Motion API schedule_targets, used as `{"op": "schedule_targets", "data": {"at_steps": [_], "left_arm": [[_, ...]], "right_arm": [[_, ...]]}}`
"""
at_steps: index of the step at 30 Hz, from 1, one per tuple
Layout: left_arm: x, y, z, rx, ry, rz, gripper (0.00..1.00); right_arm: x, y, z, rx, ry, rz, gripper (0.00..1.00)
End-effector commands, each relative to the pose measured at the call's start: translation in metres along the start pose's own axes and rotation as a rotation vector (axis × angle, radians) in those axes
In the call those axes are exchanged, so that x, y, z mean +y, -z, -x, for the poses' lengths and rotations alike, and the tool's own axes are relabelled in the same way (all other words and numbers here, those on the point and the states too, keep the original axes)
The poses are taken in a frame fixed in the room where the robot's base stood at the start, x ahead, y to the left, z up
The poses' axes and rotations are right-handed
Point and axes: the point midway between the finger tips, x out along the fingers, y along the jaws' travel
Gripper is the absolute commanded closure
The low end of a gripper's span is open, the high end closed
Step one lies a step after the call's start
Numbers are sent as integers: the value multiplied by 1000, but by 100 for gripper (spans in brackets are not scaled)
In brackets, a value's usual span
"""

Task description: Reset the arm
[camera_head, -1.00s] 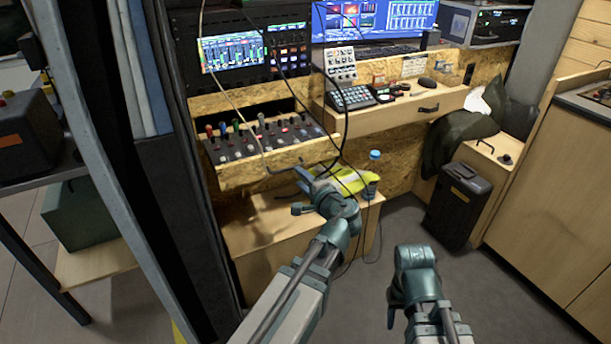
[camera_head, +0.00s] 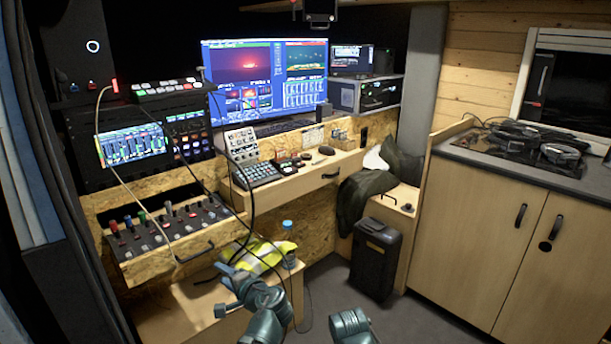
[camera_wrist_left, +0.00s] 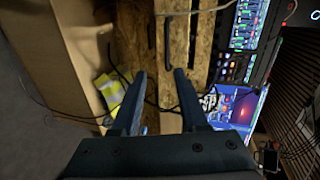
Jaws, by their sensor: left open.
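My left gripper (camera_head: 226,290) is in the lower middle of the head view, in front of the low wooden bench. Its two jaws are apart. In the left wrist view the two dark fingers (camera_wrist_left: 160,88) stand apart with nothing held between them; a dark cable shows beyond them. Part of my right arm (camera_head: 352,326) shows at the bottom edge of the head view. Its gripper is not visible.
A yellow vest (camera_head: 262,256) and a bottle (camera_head: 288,240) are on the bench beyond the left gripper. Loose cables hang near it. A drawer with a control panel (camera_head: 165,232) juts out above. A black case (camera_head: 375,262) stands at right.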

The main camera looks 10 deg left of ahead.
Motion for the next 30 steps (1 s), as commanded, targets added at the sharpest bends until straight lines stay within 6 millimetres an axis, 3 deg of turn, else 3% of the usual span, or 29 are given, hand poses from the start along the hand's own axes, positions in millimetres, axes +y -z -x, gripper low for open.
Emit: {"op": "schedule_targets", "data": {"at_steps": [1, 8, 15, 18, 22, 25, 30], "left_arm": [[-13, 0, 12, -12, -51, 30, 57], [-2, 0, 81, -113, -424, 191, 57], [9, 3, 184, -232, -838, 255, 57], [9, 4, 225, -272, -977, 254, 57], [9, 4, 262, -307, -1105, 240, 57], [9, 3, 278, -323, -1159, 233, 57], [11, 3, 285, -332, -1185, 229, 57]], "right_arm": [[2, -2, 26, 0, 0, 0, 50], [10, -6, 107, 0, 0, 0, 50], [17, -11, 180, 0, 0, -1, 50], [19, -12, 202, 0, 0, -1, 50], [21, -13, 219, 0, 0, -1, 50], [22, -13, 225, 0, 0, -1, 50], [22, -13, 225, 0, 0, -1, 50]]}}
